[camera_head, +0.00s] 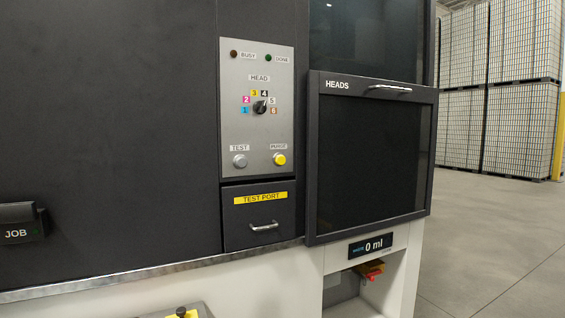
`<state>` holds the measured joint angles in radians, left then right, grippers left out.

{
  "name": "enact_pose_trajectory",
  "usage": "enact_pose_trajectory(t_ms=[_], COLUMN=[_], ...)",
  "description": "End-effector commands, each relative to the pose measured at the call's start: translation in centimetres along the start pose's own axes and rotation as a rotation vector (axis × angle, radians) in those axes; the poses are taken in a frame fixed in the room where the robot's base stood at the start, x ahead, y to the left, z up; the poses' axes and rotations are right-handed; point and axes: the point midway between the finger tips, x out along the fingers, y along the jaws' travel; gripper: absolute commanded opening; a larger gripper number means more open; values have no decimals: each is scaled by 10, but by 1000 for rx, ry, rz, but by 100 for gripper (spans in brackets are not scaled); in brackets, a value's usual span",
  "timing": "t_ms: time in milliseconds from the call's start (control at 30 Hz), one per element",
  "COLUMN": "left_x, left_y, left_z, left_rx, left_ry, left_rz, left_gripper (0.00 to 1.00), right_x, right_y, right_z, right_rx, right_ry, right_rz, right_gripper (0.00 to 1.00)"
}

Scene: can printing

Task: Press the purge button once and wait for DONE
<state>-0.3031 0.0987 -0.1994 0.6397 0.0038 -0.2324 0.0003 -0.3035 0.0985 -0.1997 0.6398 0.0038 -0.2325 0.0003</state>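The yellow PURGE button (279,159) sits at the lower right of the grey control panel (257,130) in the head view. The DONE lamp (268,58) at the panel's top right is dark green and looks unlit. The BUSY lamp (234,54) at top left is dark and looks unlit. The grey TEST button (240,161) is left of PURGE. The HEAD knob (261,107) is ringed by numbers 1 to 6; its pointer seems to face up and right, near 4. Neither of my grippers is in view.
The HEADS window door (370,160) with a handle is right of the panel and shut. The TEST PORT drawer (258,215) is shut below the panel. A display (371,246) reads 0 ml above an open recess. A JOB unit (20,222) is at left. Pallets (500,90) stand behind.

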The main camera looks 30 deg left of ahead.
Motion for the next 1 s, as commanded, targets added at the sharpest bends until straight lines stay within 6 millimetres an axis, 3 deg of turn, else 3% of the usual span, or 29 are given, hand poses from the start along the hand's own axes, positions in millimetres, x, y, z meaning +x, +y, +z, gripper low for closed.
enact_pose_trajectory(t_ms=[33, 267, 1000], left_x=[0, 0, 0], left_y=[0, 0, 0], left_z=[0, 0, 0], left_rx=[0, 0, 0], left_ry=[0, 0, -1], left_rz=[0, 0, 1], left_gripper=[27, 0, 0], right_x=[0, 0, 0], right_y=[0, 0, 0], right_z=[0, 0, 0], right_rx=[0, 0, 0], right_ry=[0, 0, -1], right_rz=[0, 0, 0], right_gripper=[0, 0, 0])
